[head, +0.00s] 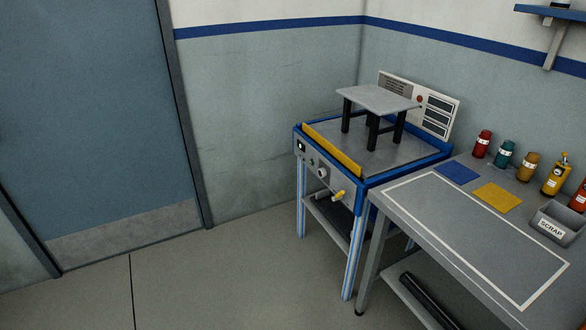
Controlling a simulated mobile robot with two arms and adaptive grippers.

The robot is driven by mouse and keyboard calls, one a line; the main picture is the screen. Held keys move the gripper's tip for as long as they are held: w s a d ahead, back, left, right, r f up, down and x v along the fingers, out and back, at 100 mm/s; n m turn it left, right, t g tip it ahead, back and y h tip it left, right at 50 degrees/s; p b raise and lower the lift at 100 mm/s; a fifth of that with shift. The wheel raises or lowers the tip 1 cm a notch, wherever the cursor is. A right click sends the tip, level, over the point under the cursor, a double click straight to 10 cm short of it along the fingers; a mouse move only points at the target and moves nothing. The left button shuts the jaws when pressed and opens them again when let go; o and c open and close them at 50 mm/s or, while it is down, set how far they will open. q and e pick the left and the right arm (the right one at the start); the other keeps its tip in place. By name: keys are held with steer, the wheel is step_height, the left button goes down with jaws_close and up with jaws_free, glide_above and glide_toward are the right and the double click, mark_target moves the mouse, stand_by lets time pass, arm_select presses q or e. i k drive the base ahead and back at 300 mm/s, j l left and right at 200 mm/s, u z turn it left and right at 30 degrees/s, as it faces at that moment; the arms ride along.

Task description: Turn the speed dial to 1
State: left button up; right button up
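A blue-framed test machine (347,275) stands in the corner, with a grey control panel on its front left side. The panel carries a black switch (301,146), a small round control (312,162), a larger pale round knob (322,173) and a yellow handle (338,196). The pale knob looks like a dial, but its markings and setting are too small to read. I cannot tell for sure which control is the speed dial. Neither of my grippers is in view.
A grey stool (378,98) stands on the machine bed, behind a yellow bar (331,149). A grey workbench (470,240) adjoins at right, with several bottles and a scrap bin (552,228). The floor (220,275) before the machine and door (85,110) is clear.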

mark_target(321, 173)
steer(key=i+j+u, duration=0.3)
steer(key=i, duration=0.25)
steer(key=i+j+u, duration=0.3)
steer(key=i, duration=0.25)
steer(key=i+u, duration=0.35)
steer(key=i, duration=0.2)
steer(key=i+z, duration=0.45)
steer(key=i+j+z, duration=0.3)
steer(key=z, duration=0.2)
steer(key=i+j+z, duration=0.45)
